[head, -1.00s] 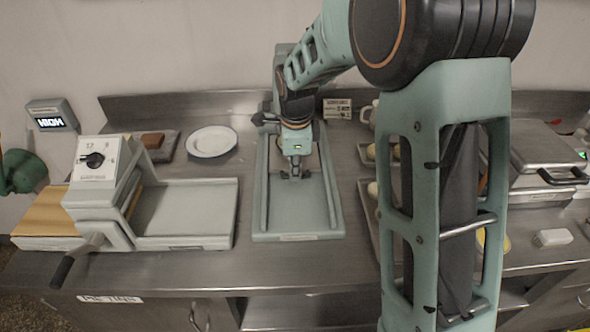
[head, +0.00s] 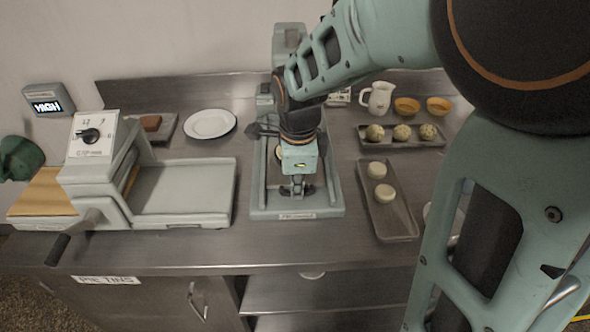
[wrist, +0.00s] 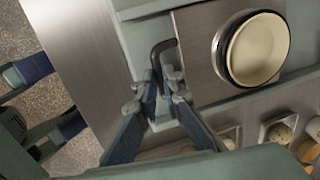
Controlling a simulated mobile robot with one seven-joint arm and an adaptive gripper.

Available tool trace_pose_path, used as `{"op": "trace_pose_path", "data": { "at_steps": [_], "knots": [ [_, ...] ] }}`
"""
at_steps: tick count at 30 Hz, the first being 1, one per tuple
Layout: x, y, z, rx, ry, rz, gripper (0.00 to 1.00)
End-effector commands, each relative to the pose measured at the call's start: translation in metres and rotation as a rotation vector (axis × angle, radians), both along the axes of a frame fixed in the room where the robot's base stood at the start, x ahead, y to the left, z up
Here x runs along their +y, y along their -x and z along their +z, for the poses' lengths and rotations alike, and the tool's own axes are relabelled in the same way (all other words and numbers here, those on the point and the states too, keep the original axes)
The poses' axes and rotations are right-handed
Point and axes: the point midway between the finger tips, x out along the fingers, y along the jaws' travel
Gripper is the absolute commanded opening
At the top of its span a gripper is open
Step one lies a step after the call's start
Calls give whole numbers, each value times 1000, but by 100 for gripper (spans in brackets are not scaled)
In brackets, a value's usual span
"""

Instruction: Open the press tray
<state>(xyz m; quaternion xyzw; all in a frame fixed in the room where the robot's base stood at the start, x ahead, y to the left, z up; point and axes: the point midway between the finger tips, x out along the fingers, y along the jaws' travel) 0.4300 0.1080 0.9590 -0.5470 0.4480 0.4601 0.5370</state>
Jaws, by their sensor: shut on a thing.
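The press (head: 290,40) stands at the back of the counter, with a pale green railed base (head: 258,200) running forward from it. The press tray (wrist: 195,30) is a flat metal plate in the wrist view, carrying a round cream tin with a dark rim (wrist: 256,50). The tin shows partly behind my arm in the head view (head: 279,150). A dark bent handle (wrist: 157,48) stands at the tray's edge. My gripper (head: 297,190) is over the front part of the base. In the wrist view my gripper (wrist: 165,85) is shut on the handle; the fingers partly hide the grip.
A dough sheeter (head: 100,180) with a flat bed stands left, a white plate (head: 210,124) behind it. On the right lie a tray with two pale rounds (head: 392,225), a tray with dough balls (head: 370,143), a jug (head: 378,98) and orange bowls (head: 407,106). The counter's front strip is clear.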

Motion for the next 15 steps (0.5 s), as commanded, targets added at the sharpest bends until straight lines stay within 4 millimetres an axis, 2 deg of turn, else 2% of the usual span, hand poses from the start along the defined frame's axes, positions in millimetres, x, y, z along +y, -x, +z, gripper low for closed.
{"op": "trace_pose_path", "data": {
  "at_steps": [6, 15],
  "knots": [
    [1, 26, 0, -2, -1, 1, 0],
    [0, 35, 1, -1, 0, 0, 0]
  ]
}}
